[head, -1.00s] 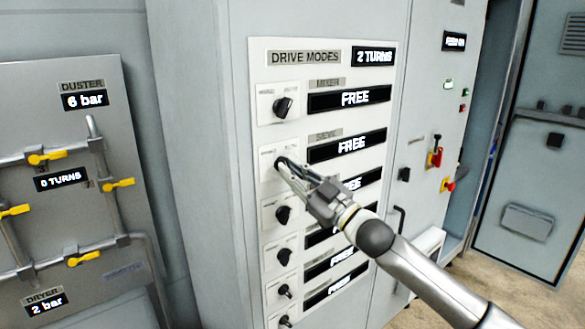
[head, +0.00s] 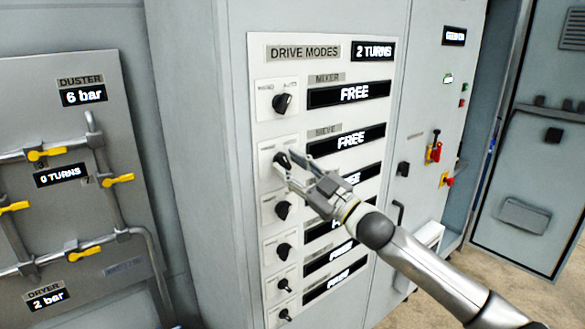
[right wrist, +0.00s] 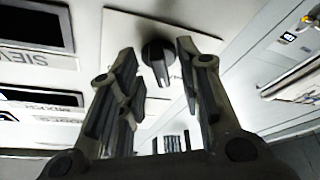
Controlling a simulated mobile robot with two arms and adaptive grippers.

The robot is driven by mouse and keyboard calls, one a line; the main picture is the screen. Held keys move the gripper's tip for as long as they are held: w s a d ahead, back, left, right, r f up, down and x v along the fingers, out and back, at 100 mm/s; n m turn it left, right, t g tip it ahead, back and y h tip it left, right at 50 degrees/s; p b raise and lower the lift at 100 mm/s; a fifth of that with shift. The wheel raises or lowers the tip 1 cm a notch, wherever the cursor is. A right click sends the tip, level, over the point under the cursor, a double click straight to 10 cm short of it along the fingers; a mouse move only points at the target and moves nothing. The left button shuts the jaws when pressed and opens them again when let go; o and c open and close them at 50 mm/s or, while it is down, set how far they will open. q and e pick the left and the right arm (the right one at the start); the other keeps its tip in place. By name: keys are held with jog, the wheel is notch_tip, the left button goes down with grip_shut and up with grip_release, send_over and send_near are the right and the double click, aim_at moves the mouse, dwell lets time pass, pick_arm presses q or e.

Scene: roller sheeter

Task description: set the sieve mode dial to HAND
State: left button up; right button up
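The sieve dial (head: 281,159) is a black knob on a white plate, second from the top in the drive modes panel (head: 322,100). Its display (head: 346,141) reads FREE; its pointer setting is too small to tell. My right gripper (head: 284,168) is open at the dial, its fingers partly covering the plate. In the right wrist view the black sieve knob (right wrist: 158,58) shows between the two spread fingertips (right wrist: 157,66), with gaps on both sides. The upside-down SIEVE label (right wrist: 22,58) is beside it. My left gripper is not in view.
The mixer dial (head: 283,103) sits above, and another black dial (head: 284,210) sits close below my gripper. A turns display (head: 373,52) reads 2 TURNS. Pipes with yellow valve handles (head: 47,154) are at the left. Red-handled switches (head: 434,152) are at the right.

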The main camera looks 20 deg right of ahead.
jog(key=v, duration=1.2)
dwell(0.9)
